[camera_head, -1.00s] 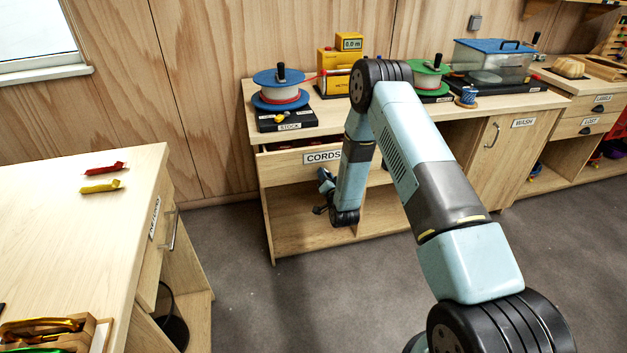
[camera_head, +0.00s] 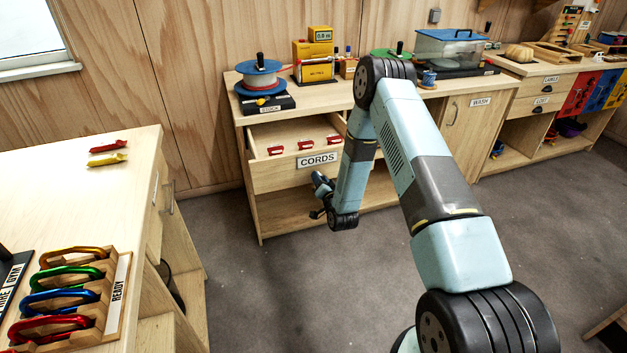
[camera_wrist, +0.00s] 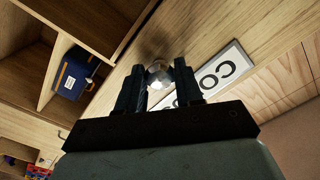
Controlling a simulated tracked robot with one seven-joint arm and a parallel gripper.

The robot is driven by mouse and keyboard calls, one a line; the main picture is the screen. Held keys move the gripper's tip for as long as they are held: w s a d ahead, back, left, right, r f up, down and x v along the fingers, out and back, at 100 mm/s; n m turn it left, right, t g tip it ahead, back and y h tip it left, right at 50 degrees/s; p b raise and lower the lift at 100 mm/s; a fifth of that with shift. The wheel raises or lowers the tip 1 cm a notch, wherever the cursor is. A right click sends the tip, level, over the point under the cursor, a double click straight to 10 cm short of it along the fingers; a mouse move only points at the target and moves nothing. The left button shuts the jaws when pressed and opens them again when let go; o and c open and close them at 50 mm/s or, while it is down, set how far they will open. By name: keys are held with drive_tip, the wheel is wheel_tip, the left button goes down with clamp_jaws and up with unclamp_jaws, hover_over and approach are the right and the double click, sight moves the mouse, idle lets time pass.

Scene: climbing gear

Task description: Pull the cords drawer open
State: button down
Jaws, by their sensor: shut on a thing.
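The cords drawer (camera_head: 275,176) is partly pulled out of the wooden bench in the head view. Its front carries a white CORDS label (camera_head: 318,160). Several red items (camera_head: 305,146) lie inside it. In the wrist view my gripper (camera_wrist: 158,82) is shut on a round metal knob (camera_wrist: 159,73) on the drawer front, beside the label, which is partly hidden by a finger. In the head view my forearm covers the right part of the drawer front, and the knob is hidden there.
The bench top (camera_head: 330,103) carries a blue spool (camera_head: 260,78) and a yellow device (camera_head: 314,62). A table with colored carabiners (camera_head: 70,285) stands at left. The grey floor before the bench is clear.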

drive_tip(key=shift+s+d, duration=0.25)
drive_tip(key=shift+d, duration=0.45)
drive_tip(key=c, duration=1)
unclamp_jaws()
drive_tip(key=shift+o, duration=1.3)
drive_tip(key=shift+s+a, duration=0.1)
drive_tip(key=shift+a, duration=0.3)
drive_tip(key=shift+s, duration=0.1)
drive_tip(key=v, duration=1.3)
drive_tip(key=shift+s, duration=0.3)
